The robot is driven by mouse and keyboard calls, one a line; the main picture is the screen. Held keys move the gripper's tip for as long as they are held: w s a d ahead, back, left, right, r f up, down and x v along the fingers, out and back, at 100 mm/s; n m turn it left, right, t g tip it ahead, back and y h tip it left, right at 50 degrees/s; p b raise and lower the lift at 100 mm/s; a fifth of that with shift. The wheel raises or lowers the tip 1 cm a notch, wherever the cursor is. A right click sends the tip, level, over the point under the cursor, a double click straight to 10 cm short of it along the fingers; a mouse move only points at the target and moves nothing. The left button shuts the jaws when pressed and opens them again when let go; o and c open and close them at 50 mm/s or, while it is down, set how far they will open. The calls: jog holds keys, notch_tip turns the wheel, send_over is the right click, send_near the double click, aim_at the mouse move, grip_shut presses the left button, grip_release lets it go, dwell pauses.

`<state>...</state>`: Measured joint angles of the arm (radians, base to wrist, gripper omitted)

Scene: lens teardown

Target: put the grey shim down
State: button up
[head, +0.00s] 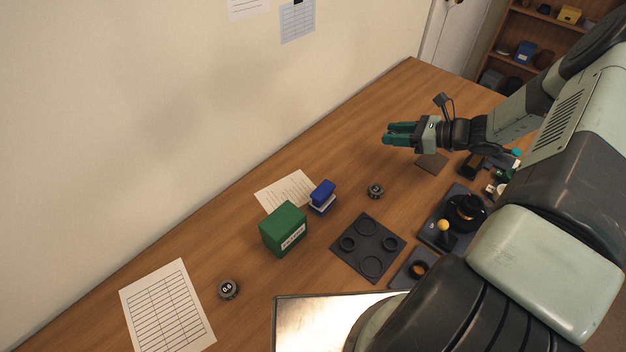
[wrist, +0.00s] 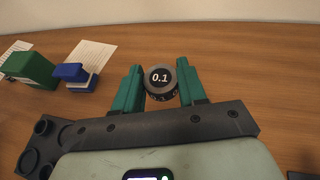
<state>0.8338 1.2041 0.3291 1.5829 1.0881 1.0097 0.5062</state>
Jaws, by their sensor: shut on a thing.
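The grey shim (wrist: 162,84) shows in the wrist view as a small, dark grey round piece with a pale "0.1" on its top and marks on its side. It sits between the two green fingers of my gripper (wrist: 160,80), which are shut on it. In the head view my gripper (head: 396,134) is above the table (head: 330,150) at the right, pointing left. The held piece cannot be made out there.
A similar round piece (head: 376,191) stands below my gripper, and one marked 0.5 (head: 228,289) stands at front left. Near them are a blue stamp (head: 322,195), a green box (head: 284,229) and a dark ringed tray (head: 369,246). Bare wood lies toward the wall.

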jog(key=s+a+n+g+y, duration=0.1)
jog(key=s+a+n+g, duration=0.15)
jog(key=a, duration=0.85)
jog(key=s+a+n+g, duration=0.1)
jog(key=a+n+g, duration=0.25)
jog(key=a, duration=0.75)
jog(key=s+a+n+g+y, duration=0.15)
jog(key=a+g, duration=0.25)
jog(key=a, duration=0.8)
jog(key=n+g+h, duration=0.7)
jog(key=n+g, duration=0.2)
jog(key=n, duration=0.2)
send_over(156, 288)
jog(key=shift+m, duration=0.25)
notch_tip(156, 288, down, 5)
jog(key=shift+f, duration=0.1)
jog(key=shift+t+h, duration=0.25)
jog(key=shift+t, duration=0.05)
jog(key=shift+f, duration=2.25)
jog(key=shift+f, duration=0.1)
jog(key=o, duration=1)
jog(key=shift+o, duration=0.2)
